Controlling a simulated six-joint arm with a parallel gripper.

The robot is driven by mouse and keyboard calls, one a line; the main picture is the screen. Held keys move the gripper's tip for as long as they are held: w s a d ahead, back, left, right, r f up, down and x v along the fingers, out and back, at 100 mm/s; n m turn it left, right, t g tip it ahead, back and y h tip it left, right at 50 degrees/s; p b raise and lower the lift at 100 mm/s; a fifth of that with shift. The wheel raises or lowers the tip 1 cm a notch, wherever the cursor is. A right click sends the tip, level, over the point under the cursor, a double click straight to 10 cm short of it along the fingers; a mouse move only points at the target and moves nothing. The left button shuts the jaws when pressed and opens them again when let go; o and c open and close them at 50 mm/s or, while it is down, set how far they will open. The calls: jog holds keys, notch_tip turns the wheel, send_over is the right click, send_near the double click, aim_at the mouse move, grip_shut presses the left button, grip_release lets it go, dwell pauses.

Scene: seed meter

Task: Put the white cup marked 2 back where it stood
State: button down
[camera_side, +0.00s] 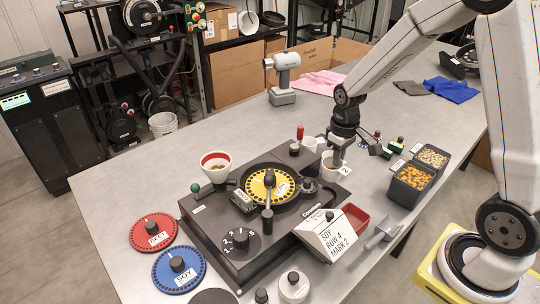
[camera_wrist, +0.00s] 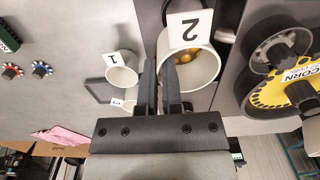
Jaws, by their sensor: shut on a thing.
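The white cup marked 2 (camera_wrist: 190,68) has orange seeds inside and its number tag at the rim. It also shows in the side view (camera_side: 328,167), by the back right corner of the dark seed meter base (camera_side: 215,243). My gripper (camera_wrist: 162,66) is shut on the cup's wall, with a finger inside the rim. In the side view my gripper (camera_side: 338,154) points down at the cup. Whether the cup's bottom touches anything is hidden.
The yellow seed plate marked corn (camera_wrist: 285,90) is right of the cup in the wrist view. Black bins of seeds (camera_side: 411,184), a red tray (camera_side: 356,217) and a metal scoop (camera_side: 382,232) lie nearby.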

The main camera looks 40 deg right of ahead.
jog(key=s+d+m, duration=0.3)
jog(key=d+m, duration=0.1)
jog(key=d, duration=0.5)
jog(key=shift+r+y, duration=0.15)
jog(key=shift+y, duration=0.25)
jog(key=shift+f, duration=3.25)
jog(key=shift+f, duration=0.5)
jog(key=shift+c, duration=2.3)
grip_release()
jog(key=shift+r, duration=0.1)
